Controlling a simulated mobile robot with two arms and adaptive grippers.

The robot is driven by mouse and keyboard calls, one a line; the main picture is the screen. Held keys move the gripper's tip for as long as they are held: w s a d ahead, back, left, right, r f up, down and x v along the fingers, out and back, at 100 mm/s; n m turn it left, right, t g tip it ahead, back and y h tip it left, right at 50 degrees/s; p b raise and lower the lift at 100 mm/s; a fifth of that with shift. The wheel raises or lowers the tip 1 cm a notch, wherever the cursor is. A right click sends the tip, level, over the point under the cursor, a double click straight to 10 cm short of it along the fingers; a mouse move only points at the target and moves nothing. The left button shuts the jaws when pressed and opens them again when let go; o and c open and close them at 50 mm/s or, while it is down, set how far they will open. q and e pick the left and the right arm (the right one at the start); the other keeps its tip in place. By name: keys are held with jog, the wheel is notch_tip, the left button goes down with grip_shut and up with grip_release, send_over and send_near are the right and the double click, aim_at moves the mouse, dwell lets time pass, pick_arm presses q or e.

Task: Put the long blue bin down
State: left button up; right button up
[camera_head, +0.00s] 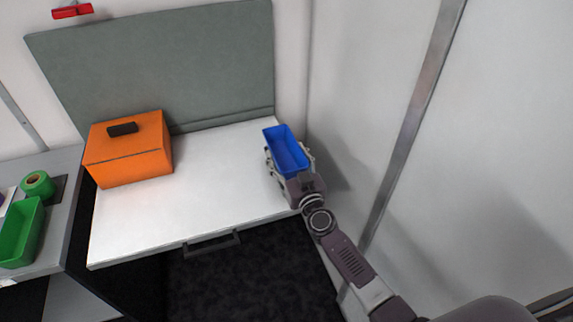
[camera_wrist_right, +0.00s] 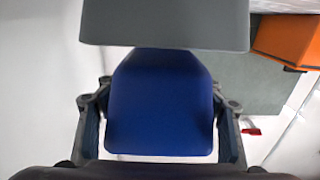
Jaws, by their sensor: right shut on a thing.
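The long blue bin (camera_head: 287,150) is at the right end of the white worktop (camera_head: 205,205) in the head view, its open side up. My right gripper (camera_head: 290,165) is shut on the bin, with a finger on each side of it. In the right wrist view the bin's blue end (camera_wrist_right: 160,105) fills the middle between the two fingers. I cannot tell whether the bin's underside touches the worktop. My left gripper is not in view.
An orange box (camera_head: 128,155) with a dark handle stands at the worktop's left. A grey-green panel (camera_head: 160,65) rises behind it. A wall (camera_head: 350,110) is close on the right. A green bin (camera_head: 20,232) and green roll (camera_head: 37,184) are on the left counter. The worktop's middle is clear.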

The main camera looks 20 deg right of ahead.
aim_at(287, 164)
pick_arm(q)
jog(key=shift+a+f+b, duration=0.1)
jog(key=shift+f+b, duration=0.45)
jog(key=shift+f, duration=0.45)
pick_arm(e)
jog(key=shift+f, duration=1.15)
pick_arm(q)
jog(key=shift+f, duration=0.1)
pick_arm(e)
jog(key=shift+f+b, duration=0.45)
jog(key=shift+f, duration=0.15)
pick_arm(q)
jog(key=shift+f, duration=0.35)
pick_arm(e)
jog(key=o, duration=1.2)
jog(key=shift+o, duration=0.2)
jog(key=shift+r+p, duration=0.5)
jog(key=shift+r, duration=0.1)
jog(key=shift+s, duration=0.3)
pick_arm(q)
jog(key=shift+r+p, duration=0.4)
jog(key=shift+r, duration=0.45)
pick_arm(e)
jog(key=s, duration=1.1)
jog(key=shift+s+d, duration=0.2)
jog(key=shift+d, duration=0.05)
